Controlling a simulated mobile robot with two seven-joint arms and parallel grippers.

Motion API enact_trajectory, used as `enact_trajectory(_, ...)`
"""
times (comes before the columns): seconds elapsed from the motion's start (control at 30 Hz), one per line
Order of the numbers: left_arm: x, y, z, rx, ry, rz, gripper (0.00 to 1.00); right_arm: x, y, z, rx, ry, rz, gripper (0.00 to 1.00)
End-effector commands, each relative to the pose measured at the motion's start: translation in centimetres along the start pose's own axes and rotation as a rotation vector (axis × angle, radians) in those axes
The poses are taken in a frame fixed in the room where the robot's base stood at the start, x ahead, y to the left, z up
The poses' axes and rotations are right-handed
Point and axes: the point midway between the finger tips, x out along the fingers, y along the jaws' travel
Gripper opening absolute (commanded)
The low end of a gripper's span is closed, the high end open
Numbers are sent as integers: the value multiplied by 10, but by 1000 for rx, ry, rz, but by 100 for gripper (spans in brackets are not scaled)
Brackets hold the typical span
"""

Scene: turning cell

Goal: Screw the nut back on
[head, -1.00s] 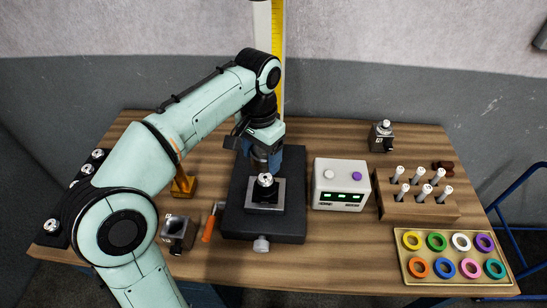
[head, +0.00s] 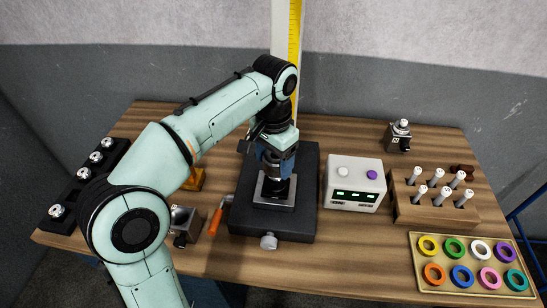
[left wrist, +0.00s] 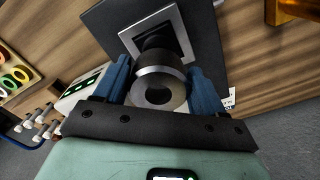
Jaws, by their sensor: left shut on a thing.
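My left gripper (head: 276,172) points down over the fixture, a dark block (head: 300,220) with a square grey plate (head: 259,198) on it. In the left wrist view its blue fingers are shut on a round grey metal nut (left wrist: 147,77) with a dark hole in its middle. The nut sits in line with the black holder (left wrist: 153,43) that rises from the plate. Whether the nut's thread meets the holder is hidden. In the head view the fingers cover the nut. My right gripper is not in view.
A white control box (head: 354,183) with green displays stands close right of the fixture. Further right are a wooden rack (head: 410,212) of several tools and a tray (head: 422,287) of coloured rings. An orange-handled tool (head: 216,221) and a grey block (head: 184,238) lie to the left.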

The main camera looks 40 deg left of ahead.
Motion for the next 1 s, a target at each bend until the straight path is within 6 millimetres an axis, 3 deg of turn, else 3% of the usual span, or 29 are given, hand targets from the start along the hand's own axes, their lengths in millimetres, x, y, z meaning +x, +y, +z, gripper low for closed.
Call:
enact_trajectory(0.6,31,0,0,0,0,0,29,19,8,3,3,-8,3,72)
enact_trajectory(1.0,34,0,0,0,1,0,29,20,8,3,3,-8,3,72)
